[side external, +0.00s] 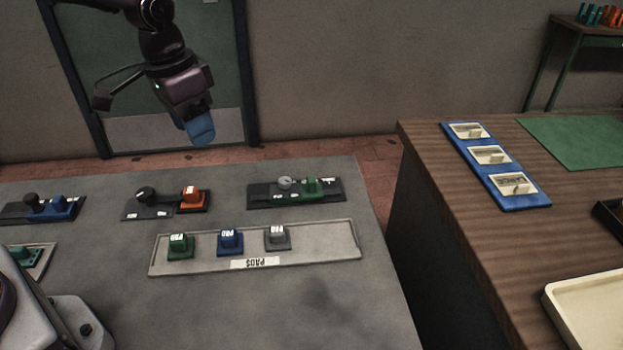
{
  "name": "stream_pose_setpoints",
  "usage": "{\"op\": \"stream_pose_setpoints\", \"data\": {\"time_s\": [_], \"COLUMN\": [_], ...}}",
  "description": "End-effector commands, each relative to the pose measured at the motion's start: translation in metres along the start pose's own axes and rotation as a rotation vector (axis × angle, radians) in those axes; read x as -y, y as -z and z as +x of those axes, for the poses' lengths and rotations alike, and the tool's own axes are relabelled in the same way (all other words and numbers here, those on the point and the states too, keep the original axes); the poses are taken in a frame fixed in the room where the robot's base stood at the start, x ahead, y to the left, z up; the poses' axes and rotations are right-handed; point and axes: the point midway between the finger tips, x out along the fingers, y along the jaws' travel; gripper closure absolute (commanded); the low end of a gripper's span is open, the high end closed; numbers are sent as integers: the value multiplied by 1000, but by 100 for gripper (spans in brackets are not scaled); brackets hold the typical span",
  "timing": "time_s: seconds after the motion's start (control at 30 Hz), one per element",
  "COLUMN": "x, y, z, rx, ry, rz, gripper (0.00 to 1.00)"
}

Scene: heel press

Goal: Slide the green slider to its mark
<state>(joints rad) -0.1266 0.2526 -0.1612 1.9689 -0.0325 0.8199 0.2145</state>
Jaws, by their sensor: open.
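The green slider (312,187) sits on the dark base plate (262,199) at the back right of the grey table, with a grey round knob (285,183) beside it on the left. Small white labels show on this plate, but they are too small to read, and I cannot tell which one is the mark. My gripper (201,133) hangs in the air above and behind the table, up and left of the green slider and well apart from it. Its blue fingers overlap in this view. It is open, and nothing shows between the fingers.
Similar plates carry an orange block (191,199) and a blue block (59,205), each with a dark knob. A pale tray labelled PADS (330,246) holds green, blue and grey pads in front. The table's front right is clear. A wooden bench (440,170) stands right, across a gap.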

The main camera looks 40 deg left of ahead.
Motion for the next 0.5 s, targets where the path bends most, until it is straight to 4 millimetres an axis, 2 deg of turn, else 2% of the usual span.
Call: {"op": "stream_pose_setpoints", "data": {"time_s": [0.03,0.3,0.43,0.5], "x": [2,6,8,11], "y": [17,95,130,152], "z": [21,113,136,131], "rx": [12,-49,-134,-202], "ry": [-26,-144,-161,-142], "rz": [33,245,357,427], "gripper": [45,45,45,45]}}
